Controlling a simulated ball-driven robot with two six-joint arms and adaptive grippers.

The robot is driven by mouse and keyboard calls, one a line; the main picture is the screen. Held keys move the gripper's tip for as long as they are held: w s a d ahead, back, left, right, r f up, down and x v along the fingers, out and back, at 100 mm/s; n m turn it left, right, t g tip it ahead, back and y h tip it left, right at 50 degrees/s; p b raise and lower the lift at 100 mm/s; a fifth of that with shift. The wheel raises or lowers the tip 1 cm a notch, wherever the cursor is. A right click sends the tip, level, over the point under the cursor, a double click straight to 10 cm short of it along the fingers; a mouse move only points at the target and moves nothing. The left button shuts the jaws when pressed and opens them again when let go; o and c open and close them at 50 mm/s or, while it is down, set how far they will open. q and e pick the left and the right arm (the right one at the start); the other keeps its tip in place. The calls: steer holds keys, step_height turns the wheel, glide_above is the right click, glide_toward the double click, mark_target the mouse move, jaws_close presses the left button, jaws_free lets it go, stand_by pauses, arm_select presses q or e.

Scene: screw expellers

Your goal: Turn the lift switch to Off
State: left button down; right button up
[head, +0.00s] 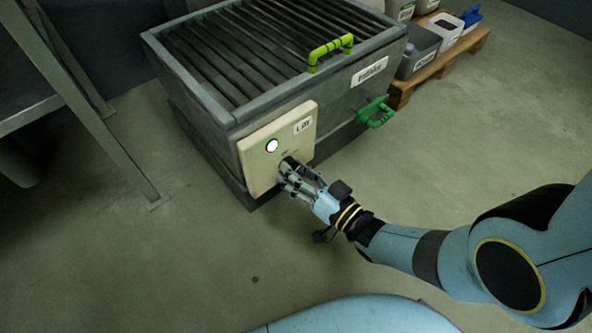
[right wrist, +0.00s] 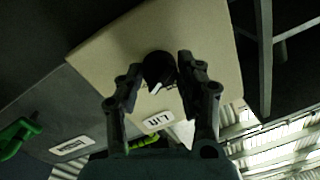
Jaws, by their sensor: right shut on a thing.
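In the head view my right gripper (head: 288,172) is at the panel's lower part and hides most of the switch. In the right wrist view the switch is a round black knob (right wrist: 158,68) with a white mark, and my right gripper (right wrist: 160,75) is shut on it, one finger on each side. The knob's set position is not clear. My left gripper is not in view.
The intake box has a slatted top (head: 235,50), a yellow-green handle (head: 330,50) and a green handle (head: 375,111). Bins stand on a wooden pallet (head: 440,62) behind it. A metal frame leg (head: 100,130) stands at the left. The floor in front is clear.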

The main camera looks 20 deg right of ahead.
mark_target(284, 132)
steer(key=shift+n, duration=0.3)
steer(key=n+h, duration=0.1)
steer(key=n, duration=0.9)
steer(key=shift+n, duration=0.3)
stand_by(0.3)
steer(key=o, duration=1.1)
steer(key=shift+o, duration=0.2)
steer(key=shift+r, duration=0.1)
steer(key=shift+r, duration=4.95)
